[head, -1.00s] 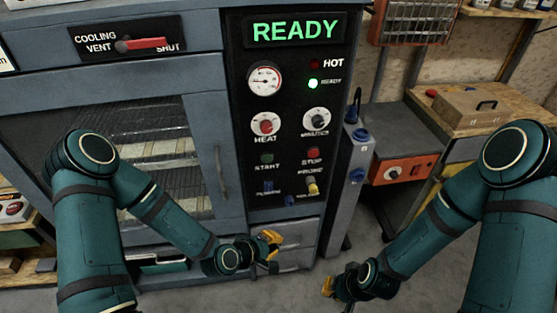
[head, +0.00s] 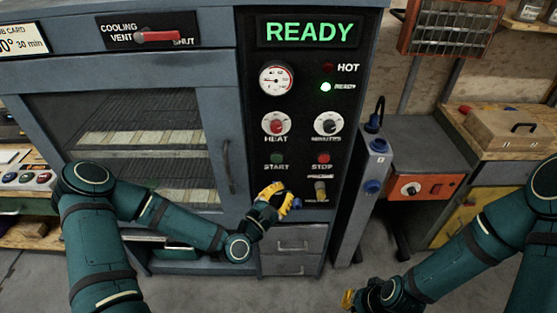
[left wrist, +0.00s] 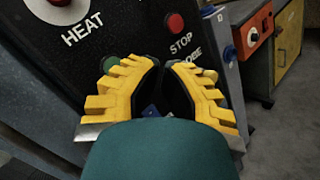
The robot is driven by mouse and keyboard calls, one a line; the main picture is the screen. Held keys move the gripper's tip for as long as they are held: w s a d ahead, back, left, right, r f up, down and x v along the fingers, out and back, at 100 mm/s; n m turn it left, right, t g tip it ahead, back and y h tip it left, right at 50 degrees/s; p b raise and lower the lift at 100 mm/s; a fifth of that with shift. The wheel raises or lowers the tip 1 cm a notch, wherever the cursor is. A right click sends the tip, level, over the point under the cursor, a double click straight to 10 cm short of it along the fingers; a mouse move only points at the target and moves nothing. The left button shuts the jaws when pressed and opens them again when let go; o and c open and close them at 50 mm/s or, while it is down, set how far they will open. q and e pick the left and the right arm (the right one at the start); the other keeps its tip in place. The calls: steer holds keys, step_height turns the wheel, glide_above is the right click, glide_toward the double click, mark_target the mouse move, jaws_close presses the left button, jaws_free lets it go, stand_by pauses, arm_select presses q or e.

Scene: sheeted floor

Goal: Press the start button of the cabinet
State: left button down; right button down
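The cabinet's dark control panel (head: 301,110) faces me. The green START button (head: 277,159) sits below the HEAT dial, left of the red STOP button (head: 323,158). In the left wrist view, the START button (left wrist: 110,63) shows beside the tip of the left-hand finger, partly covered. My left gripper (head: 276,194), with yellow fingers, is in front of the panel's lower part, below START. In the left wrist view, the fingers (left wrist: 162,68) stand apart with dark panel between them, nothing held. My right gripper (head: 362,298) is low at the right, away from the cabinet; its opening is unclear.
The display (head: 309,31) reads READY and the green ready lamp (head: 326,87) is lit. A grey post (head: 368,175) stands right of the cabinet. Floor is clear between post and right arm.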

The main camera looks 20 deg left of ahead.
mark_target(277, 159)
arm_select(q)
steer(key=shift+w+a+b, duration=0.15)
steer(key=shift+w+a, duration=0.25)
steer(key=shift+w, duration=1)
steer(key=shift+w+a+b, duration=0.15)
steer(key=shift+w+a, duration=0.2)
steer(key=shift+w, duration=1.1)
steer(key=shift+w+a+b, duration=0.15)
steer(key=shift+w+a, duration=0.25)
steer(key=shift+w, duration=1)
steer(key=shift+w+f, duration=0.1)
steer(key=shift+w, duration=0.05)
steer(key=shift+w+a+b, duration=0.15)
steer(key=shift+w+b, duration=0.1)
steer(key=shift+b, duration=0.1)
steer(key=shift+w+a, duration=0.1)
steer(key=shift+w, duration=0.25)
steer(key=shift+s, duration=0.1)
steer(key=shift+s+d, duration=0.25)
steer(key=shift+s, duration=0.4)
